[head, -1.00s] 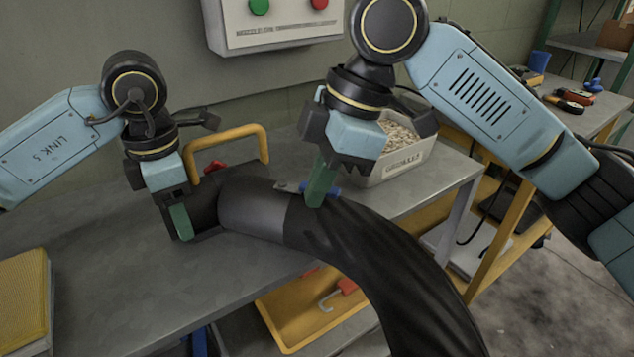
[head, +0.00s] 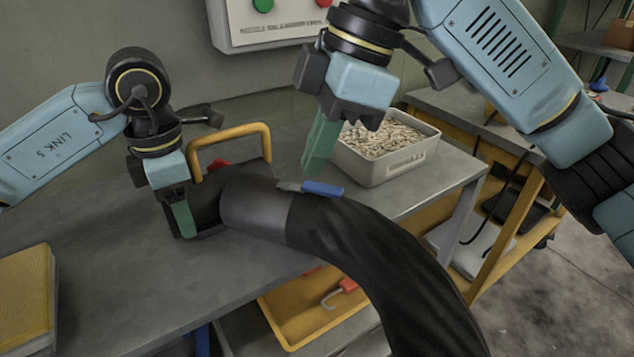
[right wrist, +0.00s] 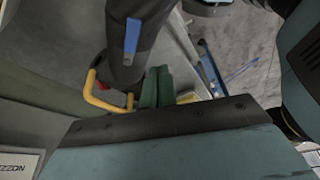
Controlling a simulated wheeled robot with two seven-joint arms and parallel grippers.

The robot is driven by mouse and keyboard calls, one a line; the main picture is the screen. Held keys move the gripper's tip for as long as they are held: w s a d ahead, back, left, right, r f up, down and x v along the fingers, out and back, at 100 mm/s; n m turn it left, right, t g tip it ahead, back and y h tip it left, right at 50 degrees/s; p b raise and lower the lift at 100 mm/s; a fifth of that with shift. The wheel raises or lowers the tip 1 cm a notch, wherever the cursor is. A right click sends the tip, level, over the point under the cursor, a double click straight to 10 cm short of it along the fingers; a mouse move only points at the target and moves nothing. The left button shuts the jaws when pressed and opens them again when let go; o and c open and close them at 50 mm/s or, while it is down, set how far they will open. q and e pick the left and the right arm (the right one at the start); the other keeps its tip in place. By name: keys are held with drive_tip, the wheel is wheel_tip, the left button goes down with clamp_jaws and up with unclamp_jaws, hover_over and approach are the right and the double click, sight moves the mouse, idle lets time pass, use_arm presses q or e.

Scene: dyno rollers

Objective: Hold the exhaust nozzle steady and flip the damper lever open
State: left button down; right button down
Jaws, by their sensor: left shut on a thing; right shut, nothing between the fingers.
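The exhaust nozzle (head: 255,203) is a dark grey tube with a black boxy mouth, a yellow handle (head: 228,130) and a black hose (head: 375,260) running to the lower right. My left gripper (head: 183,218) is shut on the nozzle's mouth at its left end; the exact contact is partly hidden. The damper lever, with a blue grip (head: 323,188), lies along the top of the tube, its grip pointing toward the hose. It also shows in the right wrist view (right wrist: 131,36). My right gripper (head: 314,168) is shut and empty, just above the lever and apart from it.
A grey bin of pale pellets (head: 395,170) stands behind the right gripper. A control box (head: 270,35) with green and red buttons hangs on the wall. A yellow tray (head: 300,320) sits below the bench. A yellow filter-like block (head: 25,300) lies at left. The bench's left middle is clear.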

drive_tip(key=r, duration=0.2)
drive_tip(key=w+r, duration=0.1)
drive_tip(key=shift+d+r, duration=0.2)
drive_tip(key=shift+r, duration=0.15)
use_arm(q)
drive_tip(key=shift+c, duration=1.2)
unclamp_jaws()
